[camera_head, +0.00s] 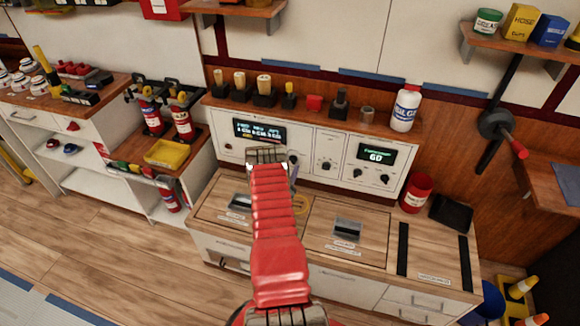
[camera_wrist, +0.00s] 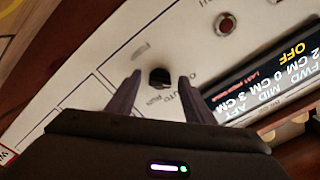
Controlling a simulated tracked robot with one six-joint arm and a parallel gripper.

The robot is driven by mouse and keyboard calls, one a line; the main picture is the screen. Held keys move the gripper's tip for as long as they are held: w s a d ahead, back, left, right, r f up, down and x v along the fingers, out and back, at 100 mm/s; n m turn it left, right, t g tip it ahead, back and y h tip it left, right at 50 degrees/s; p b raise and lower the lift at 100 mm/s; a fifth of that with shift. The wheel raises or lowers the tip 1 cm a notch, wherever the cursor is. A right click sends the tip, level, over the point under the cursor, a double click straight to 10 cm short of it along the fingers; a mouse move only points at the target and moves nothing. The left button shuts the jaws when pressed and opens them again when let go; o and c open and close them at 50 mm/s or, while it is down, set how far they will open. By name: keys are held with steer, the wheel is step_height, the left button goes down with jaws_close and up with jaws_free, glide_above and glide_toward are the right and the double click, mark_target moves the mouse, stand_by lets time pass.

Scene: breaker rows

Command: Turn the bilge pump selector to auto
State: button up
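The selector is a small black knob (camera_wrist: 159,78) on the white panel in the wrist view, with partly hidden lettering beside it; AUTO is readable. My gripper (camera_wrist: 160,84) is open, one finger on each side of the knob, with a visible gap at both sides. Whether the fingers reach around it in depth I cannot tell. The display (camera_wrist: 270,75) shows FWD, MID, AFT levels and OFF in yellow, upside down here. In the head view my gripper (camera_head: 268,157) is in front of the panel below the display (camera_head: 259,131) and hides the knob.
A red round button or lamp (camera_wrist: 226,23) is on the same panel. To the right are other black knobs (camera_head: 325,166) and a green-lit display (camera_head: 376,153). Bottles and cups stand on the shelf above, including a white bottle (camera_head: 405,108). A wooden counter (camera_head: 320,215) lies below.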

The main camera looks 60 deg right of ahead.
steer(key=c, duration=1)
steer(key=shift+m, duration=4.4)
steer(key=o, duration=1)
steer(key=shift+r, duration=0.1)
